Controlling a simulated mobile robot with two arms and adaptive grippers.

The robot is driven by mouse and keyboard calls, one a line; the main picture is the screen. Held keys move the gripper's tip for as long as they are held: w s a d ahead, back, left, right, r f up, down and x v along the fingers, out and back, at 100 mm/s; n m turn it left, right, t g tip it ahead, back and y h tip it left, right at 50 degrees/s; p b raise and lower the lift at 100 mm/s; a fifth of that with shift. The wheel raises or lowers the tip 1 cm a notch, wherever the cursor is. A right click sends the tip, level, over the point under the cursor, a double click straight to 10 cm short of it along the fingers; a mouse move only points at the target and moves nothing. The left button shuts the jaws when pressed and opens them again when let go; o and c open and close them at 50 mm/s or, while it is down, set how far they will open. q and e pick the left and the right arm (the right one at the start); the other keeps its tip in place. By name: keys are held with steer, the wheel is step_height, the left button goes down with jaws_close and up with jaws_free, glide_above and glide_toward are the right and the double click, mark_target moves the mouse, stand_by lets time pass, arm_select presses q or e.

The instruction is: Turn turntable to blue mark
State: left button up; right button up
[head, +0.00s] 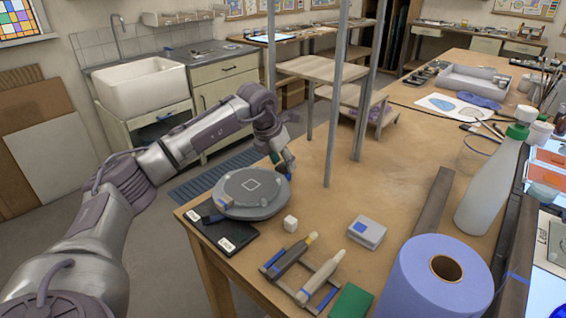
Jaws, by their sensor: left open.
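The turntable (251,193) is a round grey disc with a pale square outline on its top, near the table's left corner. A small blue patch (287,170) shows at its far right rim, close to my fingers; I cannot tell if it is the blue mark. My left gripper (283,163) is open at the far right side of the turntable, fingers pointing down by the rim. I cannot tell whether they touch it. My right gripper is not in view.
A black pad (225,234) lies at the turntable's near left. A white cube (290,223), two tubes on a rack (300,268), a grey box (367,232) and a blue roll (436,280) stand nearby. Grey posts (335,100) rise behind the gripper.

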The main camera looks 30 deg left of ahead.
arm_select(q)
steer(key=v, duration=1.1)
steer(key=shift+r, duration=0.1)
